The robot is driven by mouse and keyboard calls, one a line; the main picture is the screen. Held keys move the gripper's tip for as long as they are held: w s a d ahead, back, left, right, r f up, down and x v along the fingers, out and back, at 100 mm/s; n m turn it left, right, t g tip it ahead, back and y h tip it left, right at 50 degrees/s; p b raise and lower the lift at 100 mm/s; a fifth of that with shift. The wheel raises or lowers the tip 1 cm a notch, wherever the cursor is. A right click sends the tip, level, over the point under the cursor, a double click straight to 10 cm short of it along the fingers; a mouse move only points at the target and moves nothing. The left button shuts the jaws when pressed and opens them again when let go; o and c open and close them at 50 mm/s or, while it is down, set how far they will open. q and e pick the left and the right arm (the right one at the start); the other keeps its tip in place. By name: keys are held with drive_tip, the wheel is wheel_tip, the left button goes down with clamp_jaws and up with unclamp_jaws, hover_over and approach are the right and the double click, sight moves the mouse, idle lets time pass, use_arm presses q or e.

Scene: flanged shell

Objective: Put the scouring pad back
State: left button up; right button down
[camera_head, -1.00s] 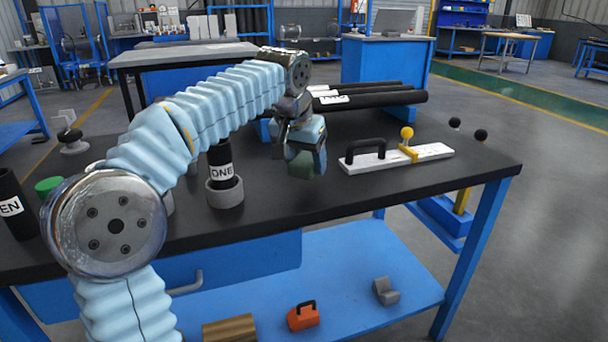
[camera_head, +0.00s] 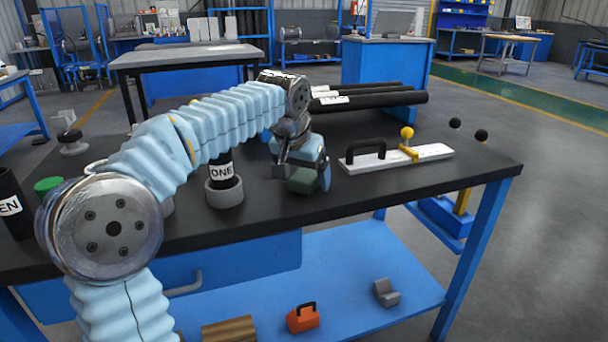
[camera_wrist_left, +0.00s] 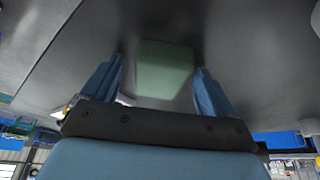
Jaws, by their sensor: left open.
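The scouring pad appears to be the pale green block (camera_head: 303,182) on the black bench top, right of the canister marked ONE. In the wrist view the green pad (camera_wrist_left: 163,70) shows between and just beyond the two blue fingers, with dark gaps on both sides. My left gripper (camera_head: 308,172) is open, low over the bench at the pad, and partly hides it in the head view. Whether a finger touches the pad cannot be told. My right gripper is not in view.
The canister marked ONE (camera_head: 222,168) stands in a grey ring (camera_head: 224,194) left of the gripper. A white plate with a black handle and yellow knob (camera_head: 432,153) lies to the right. Black tubes (camera_head: 375,99) lie behind. The bench's front right area (camera_head: 400,192) is clear.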

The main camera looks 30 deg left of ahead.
use_arm(q)
drive_tip(key=shift+r, duration=0.2)
drive_tip(key=p+v, duration=0.2)
drive_tip(key=v, duration=0.9)
drive_tip(key=shift+s+r, duration=0.25)
drive_tip(key=shift+r, duration=0.1)
